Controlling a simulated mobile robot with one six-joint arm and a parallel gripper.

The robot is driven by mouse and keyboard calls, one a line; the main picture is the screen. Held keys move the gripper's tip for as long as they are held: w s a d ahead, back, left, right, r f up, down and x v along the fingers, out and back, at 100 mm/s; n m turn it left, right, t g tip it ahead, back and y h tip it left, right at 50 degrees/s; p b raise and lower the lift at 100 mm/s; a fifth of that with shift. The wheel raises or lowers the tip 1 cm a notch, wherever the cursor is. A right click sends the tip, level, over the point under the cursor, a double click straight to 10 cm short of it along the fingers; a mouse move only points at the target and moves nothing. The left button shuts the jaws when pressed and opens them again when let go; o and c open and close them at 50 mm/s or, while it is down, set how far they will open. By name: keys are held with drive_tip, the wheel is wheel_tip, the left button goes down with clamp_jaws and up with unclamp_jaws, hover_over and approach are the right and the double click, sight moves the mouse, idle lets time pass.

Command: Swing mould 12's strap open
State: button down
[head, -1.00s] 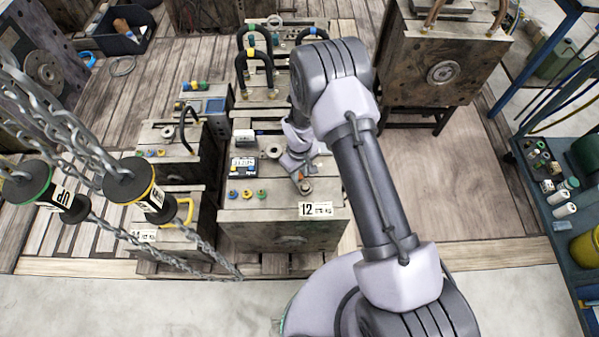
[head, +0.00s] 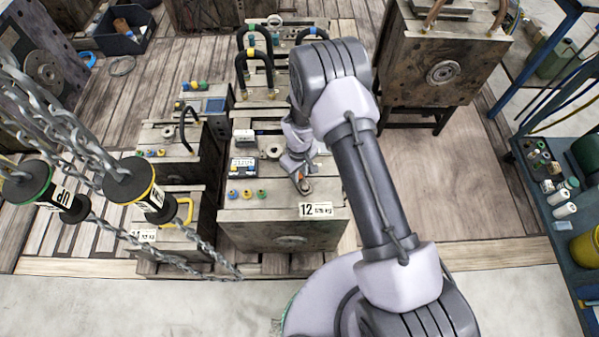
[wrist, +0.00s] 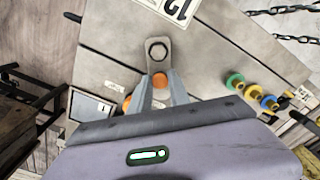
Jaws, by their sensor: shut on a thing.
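Mould 12 (head: 283,232) is the grey steel block at the middle of the head view, with its "12" plate (head: 320,209) at the top front right edge. Its strap (wrist: 157,50) is a short metal plate with a hex bolt in the wrist view. The bolt end lies towards the "12" plate, and an orange part (wrist: 160,79) is at the other end. My gripper (wrist: 159,76) is shut on the strap at the orange end, one finger on each side. In the head view the strap (head: 304,186) shows just below my gripper (head: 299,172); my wrist hides part of the mould top.
Chains with round weights (head: 133,181) hang at the left. Black hoses (head: 255,68) rise behind. A blue cart (head: 560,210) is at the right; the floor between is clear.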

drive_tip(key=n, duration=0.2)
drive_tip(key=shift+s+a+n, duration=0.3)
drive_tip(key=shift+a+n, duration=0.1)
drive_tip(key=n, duration=0.2)
drive_tip(key=s+n, duration=0.1)
drive_tip(key=shift+a+n, duration=0.3)
drive_tip(key=shift+a, duration=0.05)
drive_tip(key=n, duration=0.1)
drive_tip(key=s+n, duration=0.1)
drive_tip(key=n, duration=0.3)
drive_tip(key=shift+s+a+p, duration=0.2)
drive_tip(key=shift+s+p, duration=0.05)
drive_tip(key=shift+p, duration=0.15)
drive_tip(key=shift+n, duration=0.3)
drive_tip(key=shift+s, duration=0.1)
drive_tip(key=c, duration=1.2)
unclamp_jaws()
drive_tip(key=shift+c, duration=0.2)
wheel_tip(320, 180, up, 18)
drive_tip(key=p, duration=0.6)
drive_tip(key=shift+f, duration=0.25)
